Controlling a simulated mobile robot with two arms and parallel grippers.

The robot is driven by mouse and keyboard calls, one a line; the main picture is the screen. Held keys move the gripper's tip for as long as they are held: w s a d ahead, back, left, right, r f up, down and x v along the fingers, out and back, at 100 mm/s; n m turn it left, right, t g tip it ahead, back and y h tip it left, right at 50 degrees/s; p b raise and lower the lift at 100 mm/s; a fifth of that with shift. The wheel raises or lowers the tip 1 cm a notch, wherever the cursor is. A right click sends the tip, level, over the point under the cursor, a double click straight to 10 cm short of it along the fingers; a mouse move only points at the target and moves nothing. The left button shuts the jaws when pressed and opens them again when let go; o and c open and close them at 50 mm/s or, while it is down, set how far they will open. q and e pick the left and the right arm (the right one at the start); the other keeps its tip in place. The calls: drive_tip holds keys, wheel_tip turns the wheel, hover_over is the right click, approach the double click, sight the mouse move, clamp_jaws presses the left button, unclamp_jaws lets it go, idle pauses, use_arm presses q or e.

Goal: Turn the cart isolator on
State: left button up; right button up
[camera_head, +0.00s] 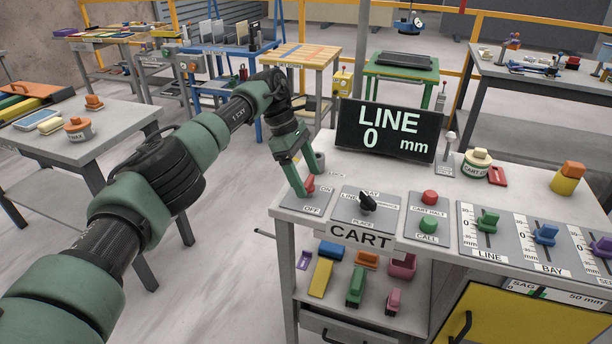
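The isolator is a grey plate (294,203) marked ON and OFF at the left front corner of the cart console (451,279). Its red handle (310,184) sits near the top of the plate, between the labels; its exact angle is hard to tell. My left gripper (301,190) points down over the plate, with a green finger right beside the left of the red handle. I cannot tell whether it touches the handle. The far finger is largely hidden, so its opening is unclear. My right gripper is out of view.
Right of the isolator are a black selector knob (367,202), a red CART HALT button (430,197), a green CALL button (428,225) and several sliders. A display (388,130) reading LINE 0 mm stands behind.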

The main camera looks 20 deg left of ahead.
use_arm(q)
drive_tip(key=v, duration=0.7)
drive_tip(key=shift+r, duration=0.4)
drive_tip(key=shift+a+f, duration=0.1)
drive_tip(key=shift+a, duration=0.05)
